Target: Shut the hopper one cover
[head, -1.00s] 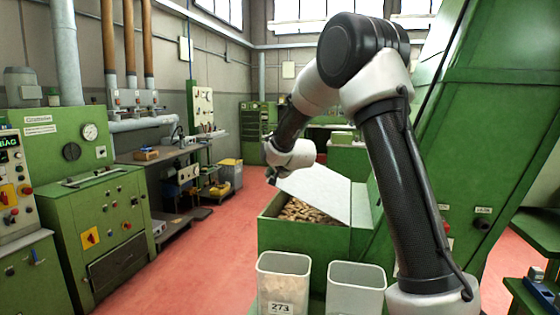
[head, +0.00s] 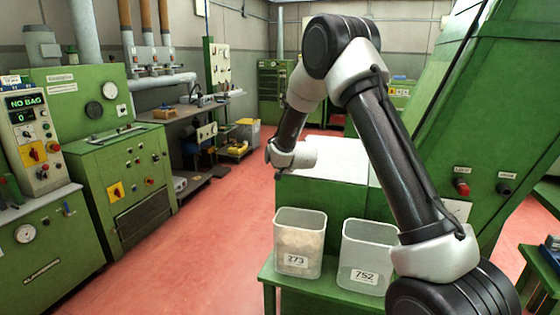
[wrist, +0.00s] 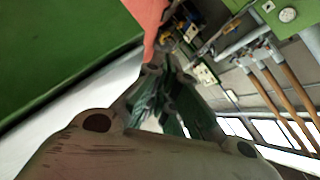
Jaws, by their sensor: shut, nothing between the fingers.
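The pale hopper cover (head: 345,160) lies about flat across the top of the green hopper box (head: 318,195) in the head view. No corks show, and its left edge is partly hidden behind my wrist. My gripper (wrist: 160,68) is shut and empty in the wrist view, beside the pale cover and the green box side. In the head view my wrist is at the left edge of the cover; the fingertips are hidden there. I cannot tell whether they touch the cover.
Two bins stand on a green stand in front of the hopper: bin 273 (head: 299,245), with pale contents, and bin 752 (head: 368,258). A tall green machine (head: 480,130) rises at right. A control cabinet (head: 35,150) stands at left. The red floor (head: 220,230) between is clear.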

